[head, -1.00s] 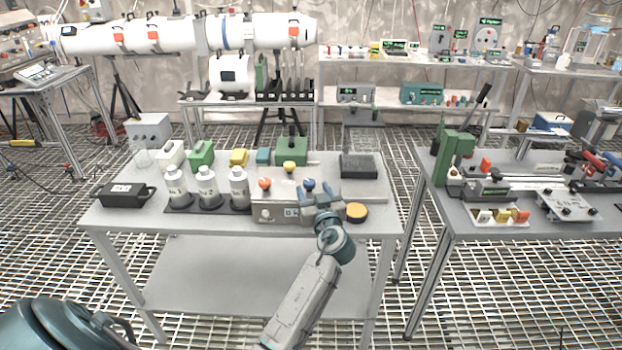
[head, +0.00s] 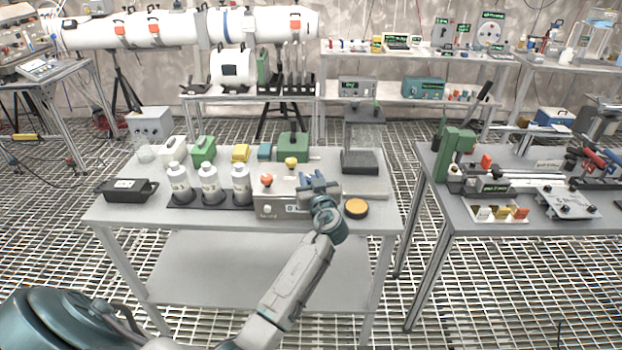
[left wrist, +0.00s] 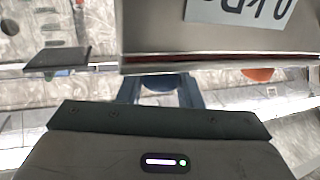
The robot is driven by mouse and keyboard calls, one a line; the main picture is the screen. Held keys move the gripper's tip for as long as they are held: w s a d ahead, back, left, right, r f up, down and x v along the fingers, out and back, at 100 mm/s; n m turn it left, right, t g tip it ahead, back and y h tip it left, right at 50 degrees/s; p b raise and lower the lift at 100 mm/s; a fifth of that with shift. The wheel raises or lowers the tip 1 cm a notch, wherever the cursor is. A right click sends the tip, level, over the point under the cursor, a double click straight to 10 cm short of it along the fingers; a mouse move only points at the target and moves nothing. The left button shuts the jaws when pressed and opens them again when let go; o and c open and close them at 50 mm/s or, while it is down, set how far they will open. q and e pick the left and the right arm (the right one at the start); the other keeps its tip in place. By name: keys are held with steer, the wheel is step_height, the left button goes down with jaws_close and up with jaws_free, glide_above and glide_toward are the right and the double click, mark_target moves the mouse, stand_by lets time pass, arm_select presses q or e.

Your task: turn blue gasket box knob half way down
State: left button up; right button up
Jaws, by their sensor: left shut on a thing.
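A grey box (head: 283,207) with round knobs on it stands at the front of the middle table. Its red-orange knob (head: 266,179) is at the left and a yellow knob (head: 291,162) stands further back. My left gripper (head: 318,182) is at the box's right end and covers the blue knob in the head view. In the left wrist view the blue knob (left wrist: 158,82) sits between the two blue fingers, and my left gripper (left wrist: 159,90) is shut on it. The labelled box face (left wrist: 200,35) is just above. How far the knob is turned cannot be seen. My right gripper is not in view.
Several white bottles (head: 209,184) stand left of the box. A yellow-topped round thing (head: 356,207) lies close to the gripper's right. A dark block (head: 359,162) and small coloured boxes (head: 203,149) are behind. A second table (head: 470,210) stands right, across a gap.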

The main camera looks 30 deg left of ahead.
arm_select(q)
steer(key=shift+m+t, duration=0.3)
steer(key=shift+s+a+m+t+h, duration=0.1)
steer(key=shift+m+t+h, duration=0.45)
steer(key=shift+h, duration=0.35)
steer(key=shift+m+t+h, duration=0.75)
steer(key=shift+h, duration=0.35)
steer(key=shift+r+m+t+h+p, duration=0.1)
steer(key=shift+m+t+h+p, duration=0.4)
steer(key=shift+m+h, duration=0.55)
steer(key=shift+m+t+h+p, duration=0.6)
steer(key=shift+m+h+p, duration=0.2)
steer(key=shift+h, duration=0.75)
steer(key=shift+p, duration=0.4)
steer(key=m+h+p, duration=0.1)
steer(key=h+p, duration=0.1)
steer(key=p, duration=0.4)
steer(key=m+h+p, duration=0.1)
steer(key=h+p, duration=0.1)
steer(key=p, duration=0.5)
steer(key=shift+r+m, duration=0.35)
steer(key=shift+a+f+m+h+p, duration=0.1)
steer(key=shift+m+h+p, duration=0.5)
steer(key=shift+h+p, duration=0.5)
steer(key=shift+f+m+h+p, duration=0.1)
steer(key=shift+m+h+p, duration=0.55)
steer(key=shift+h, duration=0.25)
